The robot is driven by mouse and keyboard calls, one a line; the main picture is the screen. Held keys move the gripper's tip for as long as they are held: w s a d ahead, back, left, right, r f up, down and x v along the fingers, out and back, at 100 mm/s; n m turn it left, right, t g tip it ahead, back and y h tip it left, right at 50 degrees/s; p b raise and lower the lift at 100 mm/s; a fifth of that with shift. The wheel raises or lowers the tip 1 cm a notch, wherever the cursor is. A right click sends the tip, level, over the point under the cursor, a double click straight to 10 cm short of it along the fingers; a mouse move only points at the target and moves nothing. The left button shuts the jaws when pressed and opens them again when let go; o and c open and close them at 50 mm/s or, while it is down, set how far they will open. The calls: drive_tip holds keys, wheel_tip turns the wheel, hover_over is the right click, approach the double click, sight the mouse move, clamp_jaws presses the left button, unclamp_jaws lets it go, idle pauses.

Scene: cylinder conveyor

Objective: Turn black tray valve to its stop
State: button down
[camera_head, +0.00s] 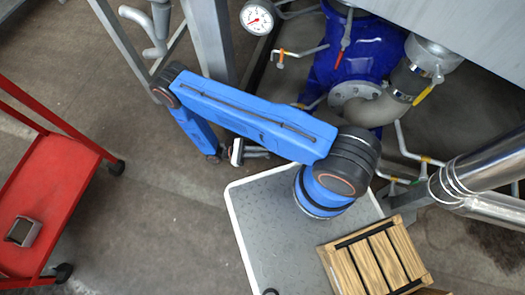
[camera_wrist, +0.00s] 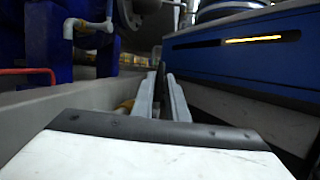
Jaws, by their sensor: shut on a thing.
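My gripper (camera_head: 258,154) is low beneath my blue arm in the head view, beside the grey top of my base. In the wrist view my gripper (camera_wrist: 160,100) has its two grey fingers close together. They are shut on a thin dark upright piece (camera_wrist: 160,82), which looks like the handle of the black tray valve. A yellow bit (camera_wrist: 125,106) shows behind the left finger. The rest of the valve is hidden by the fingers and my gripper body, so its turn angle cannot be told. In the head view I cannot make out the valve.
A blue tank (camera_head: 372,45) with pipes, a red lever (camera_head: 345,38) and yellow-handled levers stands at the back. A gauge (camera_head: 257,17) is left of it. A red cart (camera_head: 45,190) stands at the left. A wooden crate (camera_head: 375,262) sits at the front right. Floor between is clear.

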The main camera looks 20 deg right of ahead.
drive_tip(key=c, duration=2)
unclamp_jaws()
drive_tip(key=shift+v, duration=3.8)
